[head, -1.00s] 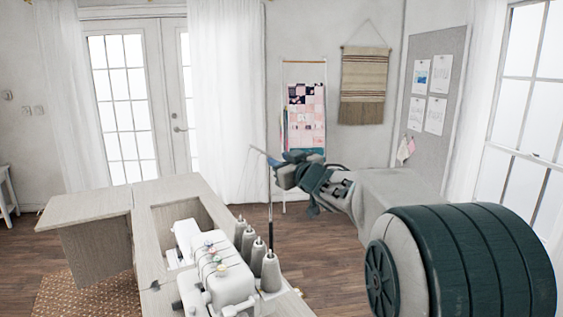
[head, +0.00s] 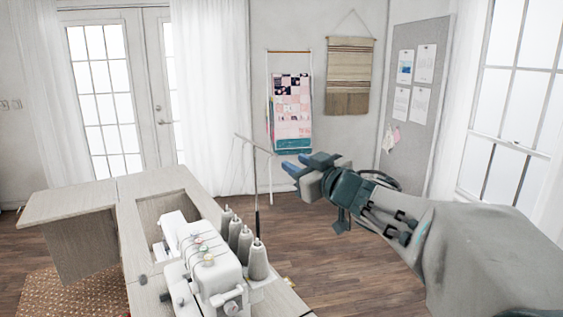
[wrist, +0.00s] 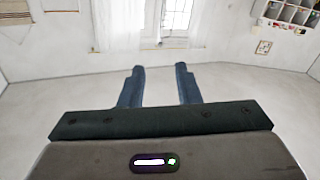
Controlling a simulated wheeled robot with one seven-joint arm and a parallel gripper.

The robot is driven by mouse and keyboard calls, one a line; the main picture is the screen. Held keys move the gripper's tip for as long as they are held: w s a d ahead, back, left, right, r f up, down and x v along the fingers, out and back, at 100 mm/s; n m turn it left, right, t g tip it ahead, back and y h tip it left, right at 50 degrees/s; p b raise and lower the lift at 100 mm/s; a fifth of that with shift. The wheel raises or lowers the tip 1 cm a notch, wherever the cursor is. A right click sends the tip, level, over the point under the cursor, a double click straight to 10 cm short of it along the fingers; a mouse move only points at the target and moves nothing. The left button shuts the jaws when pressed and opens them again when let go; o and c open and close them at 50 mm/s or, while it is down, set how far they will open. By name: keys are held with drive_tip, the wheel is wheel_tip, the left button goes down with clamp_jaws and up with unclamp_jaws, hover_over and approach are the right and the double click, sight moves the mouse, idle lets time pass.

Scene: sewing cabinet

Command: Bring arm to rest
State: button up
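My gripper (head: 300,168) is raised in the air at the end of my arm, to the right of the sewing cabinet (head: 103,195) in the head view. In the wrist view my gripper (wrist: 160,72) shows its two blue fingers spread apart with nothing between them. Behind the gap are only the pale room surfaces and a window. My arm reaches in from the right side of the head view. The gripper appears clear of the cabinet and the machine.
A white serger (head: 210,262) with several thread cones (head: 258,262) and a thin thread stand (head: 256,195) is on the cabinet, left of my arm. Wooden floor (head: 340,255) below my arm is clear.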

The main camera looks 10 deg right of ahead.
idle(0.4)
drive_tip(key=s+d+f+m+g+h, duration=0.2)
drive_tip(key=s+f+m+g+h, duration=0.15)
drive_tip(key=f, duration=0.35)
drive_tip(key=s+d+f+m+g+h, duration=0.1)
drive_tip(key=s+f+m+g+h, duration=0.2)
drive_tip(key=s+f+h, duration=0.3)
drive_tip(key=s+a+f+g+y, duration=0.2)
drive_tip(key=s+a+f+g, duration=0.2)
drive_tip(key=s+f, duration=0.2)
drive_tip(key=s+a+f+g+y, duration=0.2)
drive_tip(key=s+a+f+g, duration=0.1)
drive_tip(key=s+f, duration=0.3)
drive_tip(key=s, duration=0.2)
drive_tip(key=shift+s+a+n+g, duration=0.35)
drive_tip(key=shift+f, duration=0.1)
drive_tip(key=shift+c, duration=0.3)
idle(0.6)
